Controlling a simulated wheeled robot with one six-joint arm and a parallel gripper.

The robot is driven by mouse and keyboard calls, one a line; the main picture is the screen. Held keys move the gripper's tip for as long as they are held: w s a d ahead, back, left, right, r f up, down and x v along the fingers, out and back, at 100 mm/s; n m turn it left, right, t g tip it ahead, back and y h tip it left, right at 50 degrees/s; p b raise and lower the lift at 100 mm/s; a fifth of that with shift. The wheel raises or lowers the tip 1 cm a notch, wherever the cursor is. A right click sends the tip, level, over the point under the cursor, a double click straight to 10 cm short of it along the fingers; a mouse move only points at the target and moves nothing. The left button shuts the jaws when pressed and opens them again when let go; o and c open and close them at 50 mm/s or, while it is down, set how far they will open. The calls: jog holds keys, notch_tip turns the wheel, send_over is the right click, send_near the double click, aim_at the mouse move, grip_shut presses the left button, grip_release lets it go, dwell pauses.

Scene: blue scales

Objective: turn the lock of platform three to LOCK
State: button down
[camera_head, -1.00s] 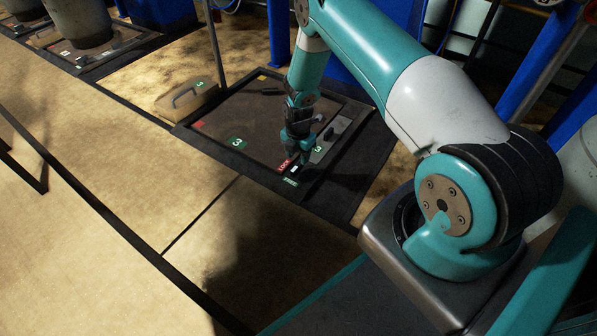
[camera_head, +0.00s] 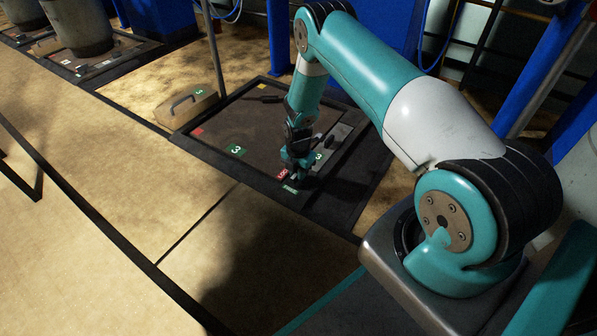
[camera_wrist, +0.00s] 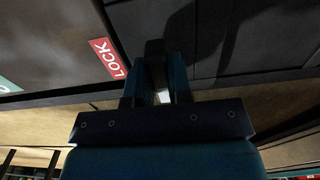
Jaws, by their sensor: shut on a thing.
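Platform three (camera_head: 265,128) is a brown plate in a dark frame, marked with a green 3 sign (camera_head: 236,150). At its near right corner are a red LOCK label (camera_head: 283,173) and a small green label (camera_head: 290,189). The LOCK label also shows in the wrist view (camera_wrist: 108,58). My gripper (camera_head: 295,172) points down at this corner, shut on the lock (camera_wrist: 162,96). Only a pale part of the lock shows between the fingers in the wrist view; the fingers hide most of it. Which label it points at I cannot tell.
A tan case (camera_head: 186,106) with a handle and a green 3 stands at the platform's left. A grey post (camera_head: 214,55) rises behind it. Another platform with a large grey vessel (camera_head: 80,28) is at the far left. The floor in front is clear.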

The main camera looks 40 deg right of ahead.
jog(key=shift+r+m+p, duration=0.1)
jog(key=shift+m+p, duration=0.2)
jog(key=m+p, duration=0.2)
jog(key=shift+m, duration=0.3)
jog(key=m+p, duration=0.2)
jog(key=m, duration=0.3)
jog(key=shift+p, duration=0.35)
jog(key=m+p, duration=0.1)
jog(key=m, duration=0.4)
jog(key=shift+w+m+p, duration=0.1)
jog(key=shift+m+p, duration=0.5)
jog(key=shift+m, duration=1.7)
jog(key=c, duration=1)
grip_release()
jog(key=shift+c, duration=0.2)
